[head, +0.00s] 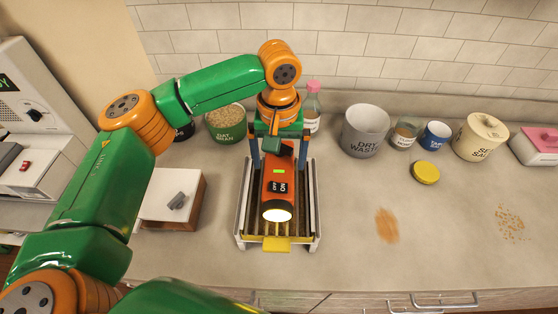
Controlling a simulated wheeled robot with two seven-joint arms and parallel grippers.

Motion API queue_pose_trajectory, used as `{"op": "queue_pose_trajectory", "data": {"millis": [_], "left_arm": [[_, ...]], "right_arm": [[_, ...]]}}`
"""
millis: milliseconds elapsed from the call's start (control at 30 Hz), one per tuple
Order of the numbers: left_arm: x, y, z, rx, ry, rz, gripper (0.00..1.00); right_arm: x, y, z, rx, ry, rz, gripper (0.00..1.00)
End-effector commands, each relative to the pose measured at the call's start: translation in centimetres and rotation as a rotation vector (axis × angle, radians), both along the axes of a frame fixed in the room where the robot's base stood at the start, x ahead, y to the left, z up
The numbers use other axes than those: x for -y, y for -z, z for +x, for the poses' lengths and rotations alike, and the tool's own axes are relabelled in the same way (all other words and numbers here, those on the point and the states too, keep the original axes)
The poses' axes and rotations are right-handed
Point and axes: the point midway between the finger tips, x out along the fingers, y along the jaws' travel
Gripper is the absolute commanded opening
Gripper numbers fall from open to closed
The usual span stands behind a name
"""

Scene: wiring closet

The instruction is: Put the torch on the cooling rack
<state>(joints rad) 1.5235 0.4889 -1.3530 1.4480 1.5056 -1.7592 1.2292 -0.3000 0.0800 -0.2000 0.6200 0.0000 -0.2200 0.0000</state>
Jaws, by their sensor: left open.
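The torch (277,190) is orange and dark, with ON and OFF marks, a green light strip and a glowing round lens facing the front. It lies lengthwise over the cooling rack (314,222), a metal frame with pale side rails, dark slats and a yellow tab at its front. The torch appears to rest on the rack. My left gripper (279,152) is open above the rear of the torch. Its blue fingers stand apart on either side, and the torch's back end is partly hidden under it. My right gripper is not in view.
A white-topped box (160,210) with a grey handle stands left of the rack. Behind are an oat bran tub (227,124), a pink-capped bottle (312,108) and a dry waste bin (365,131). The counter's front right is mostly clear, with spills.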

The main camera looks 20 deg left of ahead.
Motion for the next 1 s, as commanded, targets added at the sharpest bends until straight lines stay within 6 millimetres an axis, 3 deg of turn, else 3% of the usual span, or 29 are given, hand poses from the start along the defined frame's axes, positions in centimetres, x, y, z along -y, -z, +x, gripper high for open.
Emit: {"op": "queue_pose_trajectory", "data": {"millis": [467, 1000], "left_arm": [[0.0, -2.3, 0.0, -0.001, 0.000, 0.000, 1.00], [0.0, -2.4, 0.0, 0.000, 0.000, 0.000, 1.00]], "right_arm": [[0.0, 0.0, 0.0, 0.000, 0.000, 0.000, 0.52], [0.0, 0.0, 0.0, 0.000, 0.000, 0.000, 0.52]]}}
